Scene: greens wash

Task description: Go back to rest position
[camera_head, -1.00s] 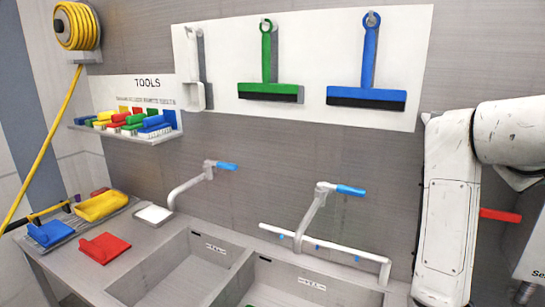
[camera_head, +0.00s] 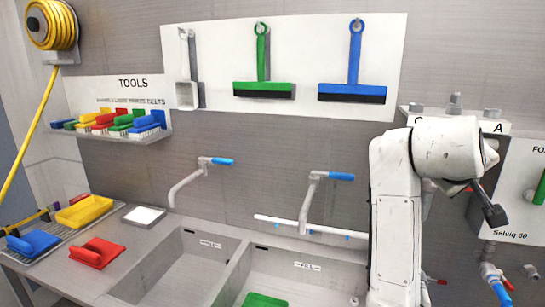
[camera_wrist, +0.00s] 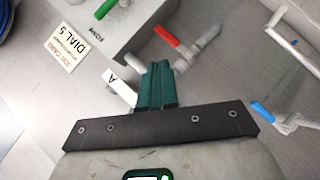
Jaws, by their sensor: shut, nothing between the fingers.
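My gripper (camera_wrist: 157,84) shows in the wrist view. Its green fingers are together beyond a black plate, with nothing between them. Beyond the fingers are a grey wall and a panel with a red-handled valve (camera_wrist: 168,37); the fingers appear clear of it. In the head view my white arm stands bent at the right, in front of the wall. A dark part at its end hangs at the far right, too small to read as open or shut.
Two sinks (camera_head: 182,268) are set in the counter, with a green item (camera_head: 265,299) in the right one. Blue-handled taps (camera_head: 202,180) rise behind them. A labelled wall unit (camera_head: 520,205) stands close to my arm.

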